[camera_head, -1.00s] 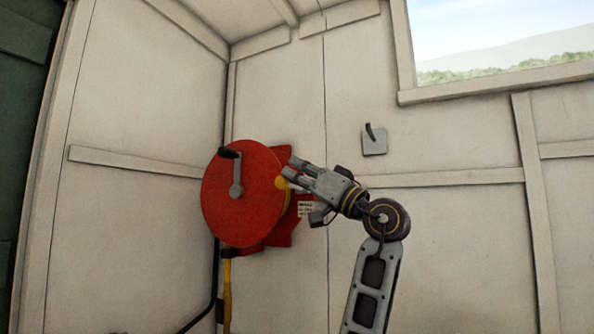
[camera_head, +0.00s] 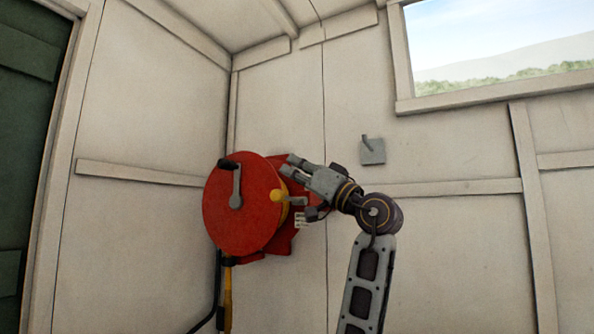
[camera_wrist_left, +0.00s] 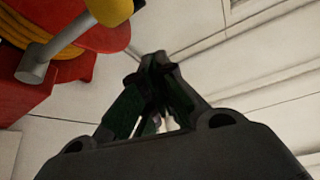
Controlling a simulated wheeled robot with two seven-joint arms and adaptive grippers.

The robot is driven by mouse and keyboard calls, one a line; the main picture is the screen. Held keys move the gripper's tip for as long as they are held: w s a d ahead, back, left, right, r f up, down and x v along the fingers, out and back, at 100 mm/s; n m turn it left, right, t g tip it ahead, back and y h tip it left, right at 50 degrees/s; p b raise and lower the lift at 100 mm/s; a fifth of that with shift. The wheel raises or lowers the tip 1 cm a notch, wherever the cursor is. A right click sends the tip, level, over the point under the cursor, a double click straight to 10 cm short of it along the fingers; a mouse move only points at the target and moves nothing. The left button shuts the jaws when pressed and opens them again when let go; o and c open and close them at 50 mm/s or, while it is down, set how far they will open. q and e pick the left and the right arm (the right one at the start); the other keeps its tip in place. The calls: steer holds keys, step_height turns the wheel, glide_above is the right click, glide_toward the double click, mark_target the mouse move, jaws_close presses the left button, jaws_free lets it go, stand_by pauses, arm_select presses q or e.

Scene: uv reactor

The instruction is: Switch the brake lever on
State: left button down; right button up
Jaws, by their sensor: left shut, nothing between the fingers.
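A round red reel (camera_head: 235,222) is mounted on the pale wall. The brake lever, a yellow knob (camera_head: 278,196) on a grey bar (camera_head: 297,201), sticks out at the reel's right side. My left gripper (camera_head: 289,165) is shut and empty, just above the lever and apart from it. In the left wrist view the closed fingertips (camera_wrist_left: 158,60) point toward bare wall. The yellow knob (camera_wrist_left: 108,10) and grey bar end (camera_wrist_left: 35,68) show there at upper left, clear of the fingers. My right gripper is not in view.
A black-handled crank (camera_head: 236,187) sits on the reel's front face. A yellow hose (camera_head: 228,290) hangs below. A grey wall plate with a hook (camera_head: 372,151) is to the right, under a window (camera_head: 500,45). The wall between is mostly clear.

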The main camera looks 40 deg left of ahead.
arm_select(q)
steer(key=w+v, duration=0.1)
steer(key=v, duration=0.9)
steer(key=shift+b, duration=0.4)
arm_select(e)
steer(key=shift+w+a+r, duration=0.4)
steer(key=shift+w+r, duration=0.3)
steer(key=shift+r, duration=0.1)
arm_select(q)
steer(key=shift+a, duration=0.1)
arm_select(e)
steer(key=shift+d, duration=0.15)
arm_select(q)
steer(key=shift+w, duration=0.1)
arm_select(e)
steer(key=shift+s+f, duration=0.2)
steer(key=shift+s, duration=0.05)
